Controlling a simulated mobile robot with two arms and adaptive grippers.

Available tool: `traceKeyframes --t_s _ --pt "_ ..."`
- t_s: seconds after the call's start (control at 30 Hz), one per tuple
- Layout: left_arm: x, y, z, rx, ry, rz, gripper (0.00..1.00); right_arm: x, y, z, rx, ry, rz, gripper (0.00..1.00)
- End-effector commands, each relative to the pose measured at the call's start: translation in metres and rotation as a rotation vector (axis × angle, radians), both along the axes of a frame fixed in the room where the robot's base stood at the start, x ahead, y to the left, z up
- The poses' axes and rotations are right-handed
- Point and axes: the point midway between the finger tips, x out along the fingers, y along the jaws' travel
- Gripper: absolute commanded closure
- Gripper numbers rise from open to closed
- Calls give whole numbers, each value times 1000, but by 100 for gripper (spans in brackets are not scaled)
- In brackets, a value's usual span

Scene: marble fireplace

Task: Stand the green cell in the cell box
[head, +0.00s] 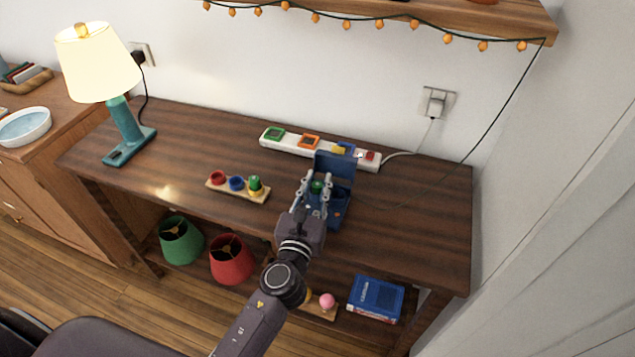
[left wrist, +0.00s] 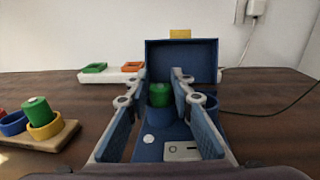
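The cell box (head: 338,165) is blue, with its lid raised at the back; it also fills the middle of the left wrist view (left wrist: 205,58). My left gripper (head: 317,184) reaches over the box from the front. Its fingers (left wrist: 162,88) are closed around a green cell (head: 316,187), one on each side. The green cell (left wrist: 159,95) is upright at the box's left side; its lower end is hidden, so I cannot tell whether it rests on the bottom. An empty-looking round blue socket (left wrist: 207,102) lies to its right. My right gripper is not in view.
A wooden rack (head: 227,192) with red, blue and yellow rings stands left of the box; another green cylinder (head: 255,183) stands in the yellow ring. A white strip (head: 290,147) with coloured squares lies behind. A teal lamp (head: 125,125) stands at left. The table's right part is clear except for a cable.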

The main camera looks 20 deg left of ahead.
Motion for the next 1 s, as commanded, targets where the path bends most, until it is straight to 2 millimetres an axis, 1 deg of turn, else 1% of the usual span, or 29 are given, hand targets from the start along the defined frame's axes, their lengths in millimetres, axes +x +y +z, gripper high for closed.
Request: traceKeyframes --t_s 0.03,0.1,0.3,0.37,0.47,0.57,0.67,0.9,1.0 --pt "0 0 1 0 -1 0 71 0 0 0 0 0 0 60" --pt "0 0 1 0 -1 0 63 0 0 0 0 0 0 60" --pt "0 0 1 1 -1 0 63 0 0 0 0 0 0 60" --pt "0 0 0 1 0 0 63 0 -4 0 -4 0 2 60" --pt "-5 0 0 1 1 0 63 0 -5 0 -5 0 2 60" --pt "-15 -1 -1 2 2 0 63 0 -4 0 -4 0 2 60" --pt "-33 -2 -1 1 3 0 63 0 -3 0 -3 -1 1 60" --pt "-80 -6 -1 4 3 -2 63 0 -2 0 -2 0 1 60" --pt "-96 -6 0 3 2 -1 63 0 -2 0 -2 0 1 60"
